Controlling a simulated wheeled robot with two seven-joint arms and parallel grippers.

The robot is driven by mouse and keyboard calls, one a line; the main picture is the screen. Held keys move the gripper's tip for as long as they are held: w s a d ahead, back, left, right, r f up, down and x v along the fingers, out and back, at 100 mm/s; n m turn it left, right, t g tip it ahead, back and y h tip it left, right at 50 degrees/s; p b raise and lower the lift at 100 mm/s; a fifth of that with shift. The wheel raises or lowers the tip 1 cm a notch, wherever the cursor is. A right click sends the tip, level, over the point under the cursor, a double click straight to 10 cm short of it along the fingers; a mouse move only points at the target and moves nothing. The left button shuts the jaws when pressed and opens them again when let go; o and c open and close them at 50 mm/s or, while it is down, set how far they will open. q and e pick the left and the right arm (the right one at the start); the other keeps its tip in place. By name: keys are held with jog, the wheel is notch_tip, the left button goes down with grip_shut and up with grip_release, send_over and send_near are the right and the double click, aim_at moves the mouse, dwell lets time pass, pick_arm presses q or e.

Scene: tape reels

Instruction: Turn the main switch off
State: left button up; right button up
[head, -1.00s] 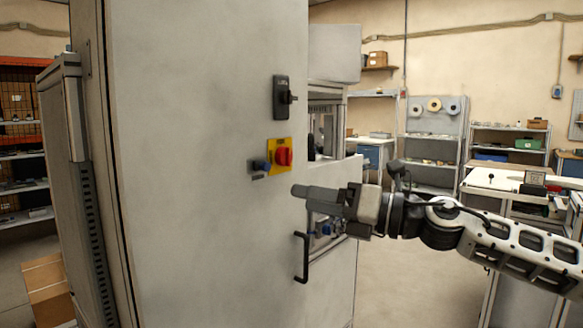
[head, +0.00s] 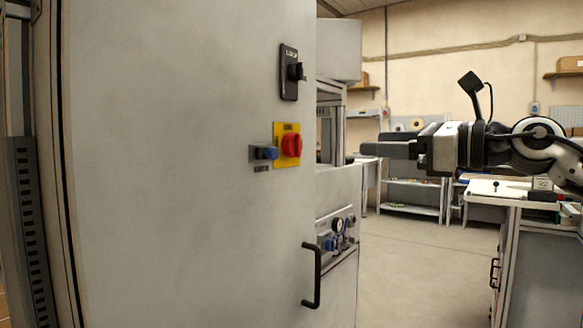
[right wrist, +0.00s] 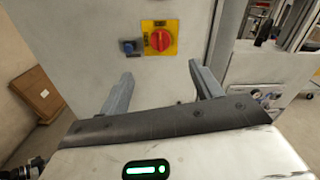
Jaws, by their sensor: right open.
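The main switch is a red rotary knob (head: 291,145) on a yellow plate (head: 279,158), on the grey cabinet (head: 190,200). It also shows in the right wrist view (right wrist: 160,40), beyond the fingers. My left gripper is not in view.
A black door handle (head: 313,276) sticks out from the cabinet below the switches. A gauge and fittings (head: 338,232) are at the cabinet's right. A workbench (head: 510,195) stands at the right. Open floor lies between cabinet and bench.

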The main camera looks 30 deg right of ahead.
jog(key=p, duration=0.5)
send_near(301, 146)
jog(key=p+x, duration=0.6)
jog(key=x, duration=0.2)
jog(key=shift+w+a+r, duration=0.1)
jog(key=shift+a+r, duration=0.05)
jog(key=shift+w+a, duration=0.3)
jog(key=shift+w, duration=0.35)
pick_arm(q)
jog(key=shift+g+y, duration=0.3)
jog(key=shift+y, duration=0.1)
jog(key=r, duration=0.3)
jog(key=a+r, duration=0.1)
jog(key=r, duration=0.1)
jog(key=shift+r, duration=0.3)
pick_arm(e)
jog(key=c, duration=1)
